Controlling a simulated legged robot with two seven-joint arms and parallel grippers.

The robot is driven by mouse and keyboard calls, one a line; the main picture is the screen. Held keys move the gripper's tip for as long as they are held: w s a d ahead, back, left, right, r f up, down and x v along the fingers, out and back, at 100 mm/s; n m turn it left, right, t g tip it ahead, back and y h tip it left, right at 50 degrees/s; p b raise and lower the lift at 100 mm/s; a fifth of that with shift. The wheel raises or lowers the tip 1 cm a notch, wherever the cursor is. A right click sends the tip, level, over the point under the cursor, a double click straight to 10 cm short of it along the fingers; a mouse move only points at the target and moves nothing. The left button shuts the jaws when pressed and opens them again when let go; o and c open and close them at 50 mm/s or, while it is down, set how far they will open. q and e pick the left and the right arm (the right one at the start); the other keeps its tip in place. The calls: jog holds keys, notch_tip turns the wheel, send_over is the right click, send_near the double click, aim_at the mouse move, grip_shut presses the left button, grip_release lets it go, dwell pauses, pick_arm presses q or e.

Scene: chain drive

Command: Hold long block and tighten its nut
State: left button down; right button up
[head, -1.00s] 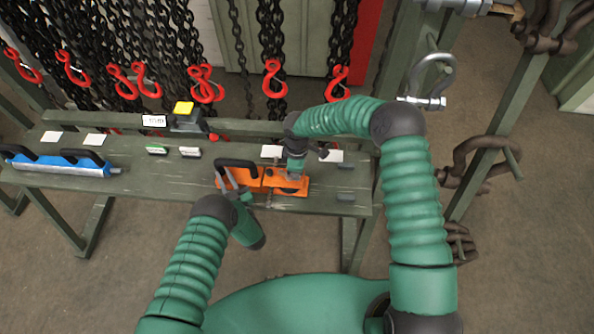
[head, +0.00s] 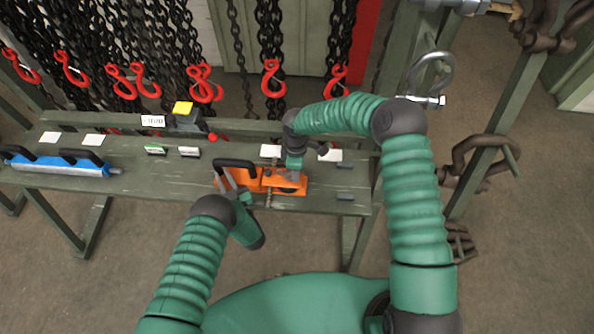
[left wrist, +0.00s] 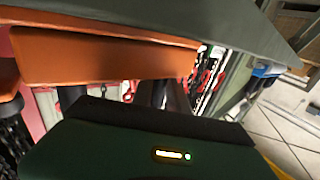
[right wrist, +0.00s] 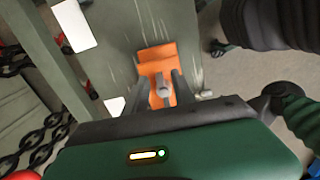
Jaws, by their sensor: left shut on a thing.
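The orange long block (head: 247,180) lies on the green bench, with a black handle (head: 236,163) at its left part. My left gripper (head: 243,193) is at the block's front edge, shut on it; the contact is mostly hidden. The left wrist view shows the orange block (left wrist: 100,57) just above the gripper's body. My right gripper (head: 293,173) points down over the block's right part. In the right wrist view, its two fingers (right wrist: 161,88) stand apart on either side of a grey nut or bolt end (right wrist: 162,88), with orange showing between.
A blue tool with black handles (head: 60,163) lies at the bench's left. A dark box with a yellow top (head: 186,116) stands at the back. Red hooks (head: 272,80) and chains hang behind.

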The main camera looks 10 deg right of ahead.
pick_arm(q)
jog(key=shift+d+f, duration=0.15)
pick_arm(e)
notch_tip(320, 180, up, 11)
pick_arm(q)
jog(key=c, duration=1.2)
grip_release()
pick_arm(e)
jog(key=shift+w+d+f, duration=0.1)
jog(key=shift+d, duration=0.1)
